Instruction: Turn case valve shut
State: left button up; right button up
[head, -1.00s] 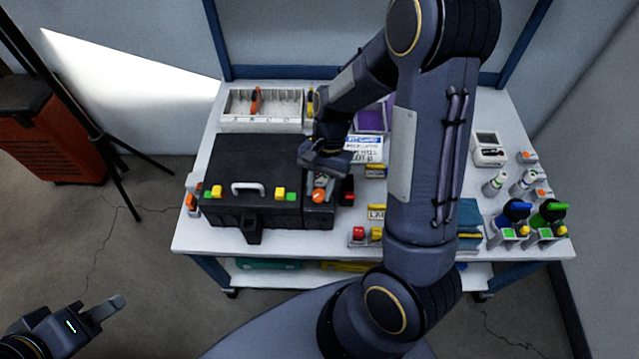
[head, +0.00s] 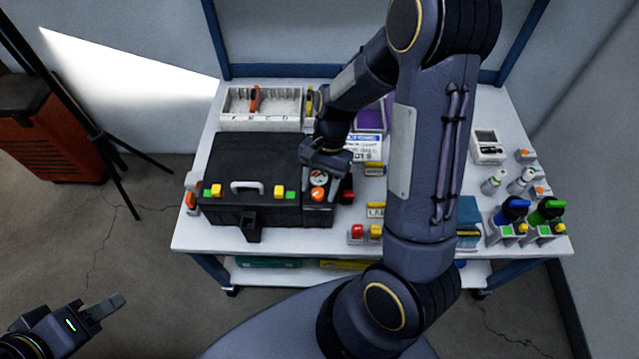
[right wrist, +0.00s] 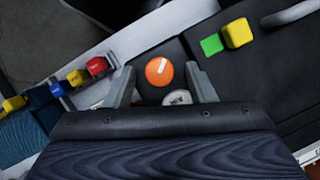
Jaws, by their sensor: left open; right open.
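The black case (head: 245,170) lies closed on the white table, with a grey handle on its front. The case valve is an orange round knob (head: 318,194) with a white mark, on the case's right-hand section. It also shows in the right wrist view (right wrist: 159,71). A round white gauge (head: 319,178) sits just behind the knob. My right gripper (head: 319,183) is open above this section. In the right wrist view its two fingers stand on either side of the knob and gauge, apart from the knob. My left gripper (head: 110,303) is at the lower left, open and empty, away from the table.
A grey bin tray (head: 262,108) stands behind the case. Blue and green-topped items (head: 514,211) and a white meter (head: 488,148) are on the right of the table. My right arm hides the table's middle.

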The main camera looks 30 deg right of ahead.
jog(key=p+v, duration=0.1)
jog(key=v, duration=0.6)
jog(key=shift+d+r, duration=0.2)
jog(key=shift+r, duration=0.15)
jog(key=shift+w, duration=0.1)
jog(key=s+a+r+n+t+p, duration=0.2)
jog(key=s+r+n+t+p, duration=0.1)
jog(key=s+r, duration=0.4)
jog(key=s+a+r+n+t+p, duration=0.2)
jog(key=s+r+n+t, duration=0.3)
jog(key=r, duration=0.6)
jog(key=shift+s+a+n+p, duration=0.25)
jog(key=shift+s+n+p, duration=0.5)
jog(key=shift+s, duration=0.4)
